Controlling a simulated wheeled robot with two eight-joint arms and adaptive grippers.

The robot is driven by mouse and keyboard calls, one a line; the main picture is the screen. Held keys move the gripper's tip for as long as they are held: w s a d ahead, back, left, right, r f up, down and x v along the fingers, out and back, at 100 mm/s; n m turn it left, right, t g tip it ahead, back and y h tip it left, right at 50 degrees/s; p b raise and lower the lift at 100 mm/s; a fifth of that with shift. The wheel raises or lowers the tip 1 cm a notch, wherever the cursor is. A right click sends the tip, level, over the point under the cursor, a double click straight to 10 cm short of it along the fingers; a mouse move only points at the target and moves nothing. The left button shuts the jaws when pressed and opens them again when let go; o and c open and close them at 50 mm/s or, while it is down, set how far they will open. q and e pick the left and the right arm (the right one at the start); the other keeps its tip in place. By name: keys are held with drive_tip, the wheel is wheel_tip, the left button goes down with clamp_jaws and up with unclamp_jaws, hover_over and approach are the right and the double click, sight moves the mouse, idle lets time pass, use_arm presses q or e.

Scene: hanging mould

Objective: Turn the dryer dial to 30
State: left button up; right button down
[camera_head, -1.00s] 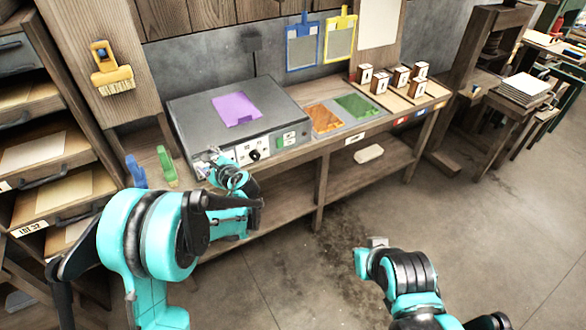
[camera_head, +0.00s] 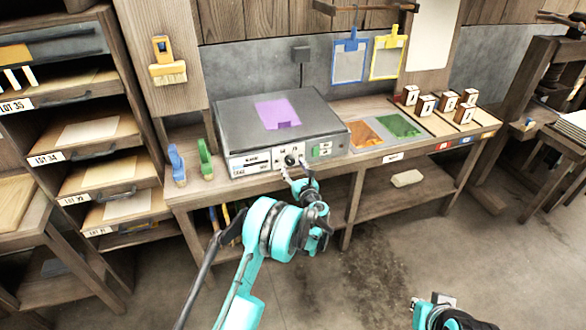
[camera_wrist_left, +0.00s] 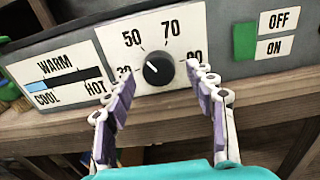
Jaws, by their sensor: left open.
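The dryer (camera_head: 250,137) is a grey box on the workbench with a purple sheet on top. Its black dial (camera_wrist_left: 158,70) sits on a white plate marked 50, 70 and partly hidden 30 and 90; the dial also shows in the head view (camera_head: 291,160). Its pale mark points up and left, roughly toward 50. My left gripper (camera_wrist_left: 160,84) is open, its fingers on either side of the dial and apart from it; it also shows in the head view (camera_head: 296,174) in front of the panel. My right gripper (camera_head: 440,300) is low at the bottom right, its jaws unclear.
A COOL–HOT slider (camera_wrist_left: 65,84) is left of the dial and a green ON/OFF switch (camera_wrist_left: 245,41) right of it. Green (camera_head: 205,158) and blue (camera_head: 177,163) brushes stand left of the dryer. Orange and green sheets lie to its right. The bench's front edge is below the panel.

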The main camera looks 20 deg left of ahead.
use_arm(q)
drive_tip(key=shift+w+a, duration=0.3)
drive_tip(key=shift+w, duration=0.1)
drive_tip(key=c, duration=1.2)
drive_tip(key=shift+o, duration=0.2)
drive_tip(key=shift+n, duration=0.3)
drive_tip(key=n, duration=0.5)
drive_tip(key=shift+n, duration=0.3)
drive_tip(key=n, duration=0.5)
drive_tip(key=shift+r+n, duration=0.1)
drive_tip(key=shift+n, duration=0.2)
